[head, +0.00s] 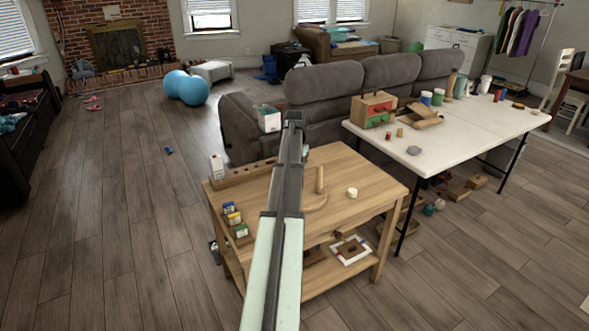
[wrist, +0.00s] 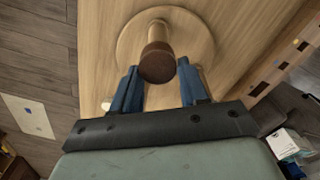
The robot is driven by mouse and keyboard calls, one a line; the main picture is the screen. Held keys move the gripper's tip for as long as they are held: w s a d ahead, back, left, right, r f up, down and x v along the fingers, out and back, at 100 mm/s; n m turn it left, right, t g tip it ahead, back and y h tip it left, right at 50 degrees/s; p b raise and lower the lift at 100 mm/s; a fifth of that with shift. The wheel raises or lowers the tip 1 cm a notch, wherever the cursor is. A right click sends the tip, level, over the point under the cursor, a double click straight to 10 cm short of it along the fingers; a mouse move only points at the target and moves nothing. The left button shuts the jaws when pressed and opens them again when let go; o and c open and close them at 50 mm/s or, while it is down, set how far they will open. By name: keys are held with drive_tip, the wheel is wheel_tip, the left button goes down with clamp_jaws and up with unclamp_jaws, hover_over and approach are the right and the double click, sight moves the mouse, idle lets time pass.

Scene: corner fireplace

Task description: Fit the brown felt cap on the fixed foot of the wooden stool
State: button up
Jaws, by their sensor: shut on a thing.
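The brown felt cap (wrist: 157,64) is between my gripper's two blue fingertips (wrist: 158,72) in the wrist view, and the gripper is shut on it. Behind the cap stands the pale wooden foot (wrist: 157,33), on the round wooden stool part (wrist: 198,38). In the head view the foot (head: 319,180) stands upright on the table, its visible top bare wood. The round part (head: 316,203) is partly hidden by my arm there, and the cap and fingertips do not show clearly. In the wrist view the cap overlaps the foot's end; I cannot tell whether they touch.
A white table (head: 470,125) with boxes stands at the right, a grey sofa (head: 330,100) behind.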

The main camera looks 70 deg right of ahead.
drive_tip(key=shift+f, duration=0.4)
drive_tip(key=o, duration=1.1)
